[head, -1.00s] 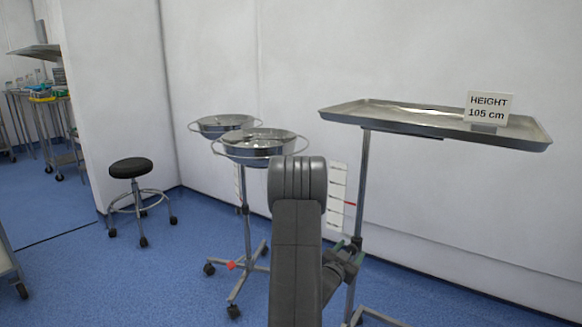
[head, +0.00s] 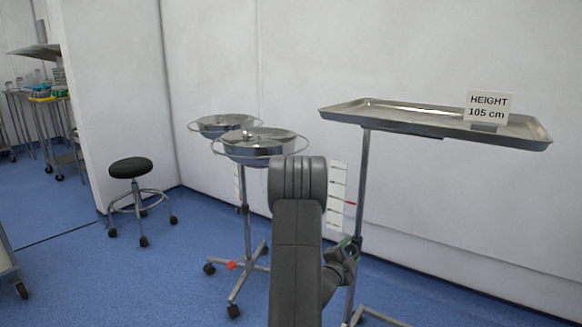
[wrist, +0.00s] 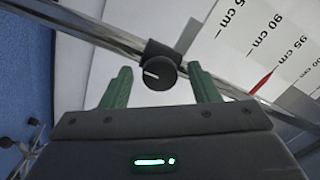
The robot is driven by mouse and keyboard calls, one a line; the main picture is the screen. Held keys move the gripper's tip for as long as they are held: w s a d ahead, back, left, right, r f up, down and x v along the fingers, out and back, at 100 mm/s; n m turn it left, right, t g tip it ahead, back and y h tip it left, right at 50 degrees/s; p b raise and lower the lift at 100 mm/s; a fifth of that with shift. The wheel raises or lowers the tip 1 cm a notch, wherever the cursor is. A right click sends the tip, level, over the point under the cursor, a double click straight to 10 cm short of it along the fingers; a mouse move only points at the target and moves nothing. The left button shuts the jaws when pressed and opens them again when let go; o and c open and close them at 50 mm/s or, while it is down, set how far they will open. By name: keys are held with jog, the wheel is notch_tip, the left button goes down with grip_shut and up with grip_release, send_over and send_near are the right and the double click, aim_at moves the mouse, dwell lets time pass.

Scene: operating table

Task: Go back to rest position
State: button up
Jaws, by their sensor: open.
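My gripper (wrist: 160,88) shows in the wrist view with its two green fingers spread apart and nothing held between them. A black knob (wrist: 160,73) with a white mark, on the stand's metal pole (wrist: 100,33), appears between and beyond the fingertips. I cannot tell the exact gap to it. In the head view my gripper (head: 347,247) is partly hidden behind my dark arm, low beside the pole of the tray stand (head: 362,185).
The steel tray (head: 400,117) carries a sign (head: 488,106) reading "HEIGHT 105 cm". A height scale (wrist: 270,60) with a red pointer stands beside the pole. Two steel basins (head: 258,146) on wheeled stands are left of my arm. A black stool (head: 130,168) stands farther left.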

jog(key=m, duration=0.5)
jog(key=shift+m, duration=0.4)
dwell(0.3)
